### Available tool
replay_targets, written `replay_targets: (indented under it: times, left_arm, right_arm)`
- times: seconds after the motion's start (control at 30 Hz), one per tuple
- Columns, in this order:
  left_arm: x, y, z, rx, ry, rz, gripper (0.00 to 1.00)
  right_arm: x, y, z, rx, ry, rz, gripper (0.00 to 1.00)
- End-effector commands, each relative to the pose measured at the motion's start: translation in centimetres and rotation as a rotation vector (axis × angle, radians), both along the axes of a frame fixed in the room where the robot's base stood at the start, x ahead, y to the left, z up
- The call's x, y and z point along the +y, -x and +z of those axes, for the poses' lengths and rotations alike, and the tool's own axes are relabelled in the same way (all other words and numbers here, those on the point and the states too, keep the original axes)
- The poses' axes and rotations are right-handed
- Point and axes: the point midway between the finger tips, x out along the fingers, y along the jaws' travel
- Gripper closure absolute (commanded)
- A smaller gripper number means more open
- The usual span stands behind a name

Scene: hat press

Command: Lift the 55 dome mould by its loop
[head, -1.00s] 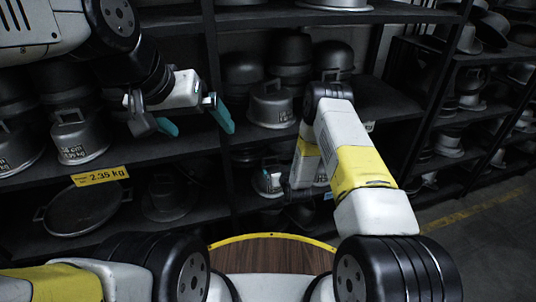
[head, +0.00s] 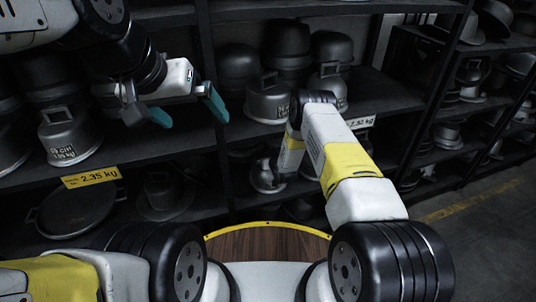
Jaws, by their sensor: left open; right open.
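A dark grey dome mould (head: 68,137) with a square loop on top stands on the middle shelf at left. Another dome mould (head: 268,101) with a loop stands right of centre on the same shelf. My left gripper (head: 189,110) is open and empty, between these two moulds in the picture, its teal fingertips apart. It touches neither mould as far as I can see. My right arm reaches down toward the lower shelf; its gripper is hidden behind the arm.
A yellow 2.35 kg tag (head: 90,177) hangs on the shelf edge. A round pan (head: 76,211) and a small mould (head: 267,177) are on the lower shelf. A black upright (head: 221,170) divides the shelves. Open floor (head: 480,235) lies at right.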

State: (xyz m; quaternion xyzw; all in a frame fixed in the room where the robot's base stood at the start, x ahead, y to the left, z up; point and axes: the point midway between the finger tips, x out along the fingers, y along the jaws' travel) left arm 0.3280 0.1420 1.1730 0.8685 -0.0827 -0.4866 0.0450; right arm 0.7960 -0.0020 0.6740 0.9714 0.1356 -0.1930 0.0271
Motion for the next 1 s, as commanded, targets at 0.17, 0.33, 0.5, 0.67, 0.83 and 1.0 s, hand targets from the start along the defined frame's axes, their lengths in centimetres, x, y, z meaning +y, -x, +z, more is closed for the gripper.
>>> replay_targets:
  times: [0.17,0.33,0.5,0.67,0.83,1.0]
  left_arm:
    - [0.00,0.00,0.00,0.000,0.000,0.000,0.02]
    - [0.00,0.00,0.00,0.000,0.000,0.000,0.02]
    - [0.00,0.00,0.00,0.000,0.000,0.000,0.02]
    - [0.00,0.00,0.00,0.000,0.000,0.000,0.02]
    - [0.00,0.00,0.00,0.000,0.000,0.000,0.02]
    - [0.00,0.00,0.00,0.000,0.000,0.000,0.02]
  right_arm:
    - [0.01,0.00,-0.01,0.000,0.000,0.000,0.00]
    - [0.01,0.02,-0.01,0.001,0.000,0.000,0.31]
    - [0.00,0.03,-0.01,0.001,0.000,0.000,0.65]
    - [0.00,0.04,-0.01,0.001,0.000,0.000,0.96]
    - [0.04,-0.18,0.32,-0.007,-0.002,0.000,0.96]
    - [0.04,-0.19,0.53,-0.007,-0.002,0.000,0.96]
